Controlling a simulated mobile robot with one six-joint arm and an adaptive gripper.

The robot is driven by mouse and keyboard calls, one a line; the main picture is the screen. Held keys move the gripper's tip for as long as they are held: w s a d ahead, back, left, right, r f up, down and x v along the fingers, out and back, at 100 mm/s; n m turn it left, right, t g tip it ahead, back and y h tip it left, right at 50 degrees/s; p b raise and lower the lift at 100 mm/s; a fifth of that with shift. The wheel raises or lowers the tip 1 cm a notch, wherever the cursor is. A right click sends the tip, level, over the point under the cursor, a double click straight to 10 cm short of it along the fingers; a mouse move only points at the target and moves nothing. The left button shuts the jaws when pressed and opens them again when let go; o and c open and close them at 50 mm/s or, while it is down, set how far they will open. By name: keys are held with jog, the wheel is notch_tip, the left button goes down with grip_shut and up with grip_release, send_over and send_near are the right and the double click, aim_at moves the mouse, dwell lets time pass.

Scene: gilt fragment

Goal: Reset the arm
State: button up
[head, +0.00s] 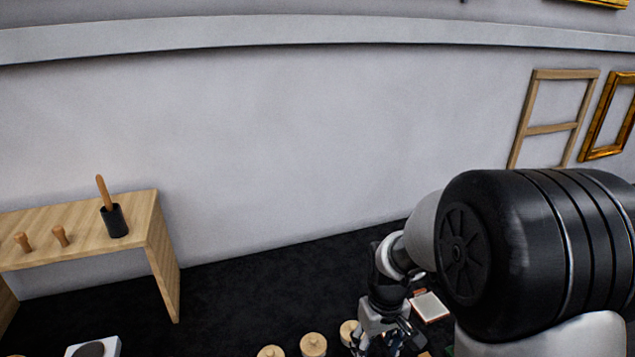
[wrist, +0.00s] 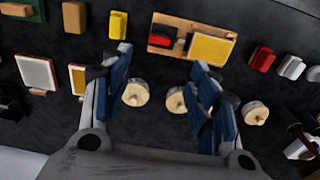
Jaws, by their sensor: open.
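My gripper (wrist: 163,85) is open in the wrist view, its two blue-padded fingers spread wide with nothing held between them. It points down at the dark surface, and round wooden lidded pieces (wrist: 135,93) show below and between the fingers. In the head view my gripper (head: 385,335) is at the bottom, right of centre, partly cut off by the lower edge. My arm's large black joint covers the lower right of that view.
A wooden stand (head: 80,225) with pegs and a black cup (head: 114,220) holding a wooden handle is at left. A wooden tray (wrist: 160,32) with a yellow block lies ahead of the fingers. Frames (head: 545,128) lean or hang at right. Small blocks (wrist: 262,60) lie around.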

jog(key=s+r+m+t+b, duration=0.2)
jog(key=s+r, duration=0.6)
jog(key=r, duration=0.3)
jog(key=s+r+m+t+b, duration=0.1)
jog(key=s+r, duration=0.3)
jog(key=s, duration=0.8)
jog(key=shift+s+t, duration=0.35)
jog(key=shift+t, duration=0.25)
